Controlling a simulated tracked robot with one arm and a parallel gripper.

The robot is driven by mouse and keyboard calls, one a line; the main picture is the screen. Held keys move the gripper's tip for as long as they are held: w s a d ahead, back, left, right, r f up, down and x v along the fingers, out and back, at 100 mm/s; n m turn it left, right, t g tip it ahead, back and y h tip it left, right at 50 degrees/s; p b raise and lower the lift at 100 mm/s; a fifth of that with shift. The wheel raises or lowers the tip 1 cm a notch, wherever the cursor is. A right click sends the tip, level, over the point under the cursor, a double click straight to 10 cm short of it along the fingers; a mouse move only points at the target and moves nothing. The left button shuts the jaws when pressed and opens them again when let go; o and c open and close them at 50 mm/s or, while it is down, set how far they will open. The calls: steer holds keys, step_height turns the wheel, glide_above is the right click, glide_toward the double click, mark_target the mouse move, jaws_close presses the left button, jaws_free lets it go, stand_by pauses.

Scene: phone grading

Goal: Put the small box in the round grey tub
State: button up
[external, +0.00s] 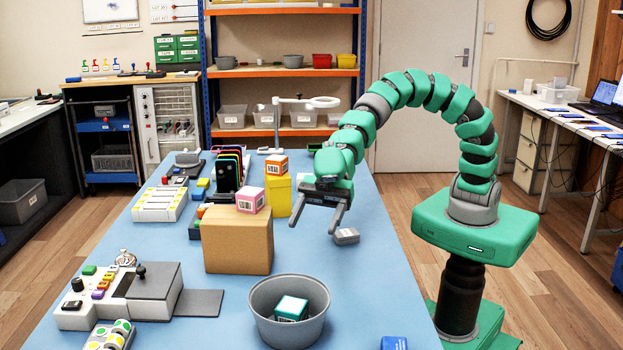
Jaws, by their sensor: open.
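A round grey tub (285,336) stands at the front middle of the blue table. A small teal and white box (291,309) lies inside it, seen over the rim. A small pink and white box (250,200) sits on a large brown carton (238,243). A small orange and white box (276,165) sits on a yellow block (278,197). My gripper (313,227) is open with nothing between its fingers. It hangs above the table, behind the tub and right of the carton, apart from all the boxes.
A small grey object (346,236) lies near my right finger. A blue box (394,343) is at the front right edge. A grey device (150,284) with a flat plate is at left. The table's right side is mostly clear.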

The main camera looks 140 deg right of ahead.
steer(key=s+a+r, duration=0.2)
steer(key=s+r, duration=0.2)
steer(key=r, duration=0.7)
steer(key=s+a+r, duration=0.3)
steer(key=r, duration=0.9)
steer(key=s+a+r+m+t+h, duration=0.2)
steer(key=s+r+m+h, duration=0.2)
steer(key=s+r, duration=1.3)
steer(key=shift+a+r+t+h, duration=0.2)
steer(key=shift+r+t+h, duration=0.1)
steer(key=shift+t+h, duration=0.15)
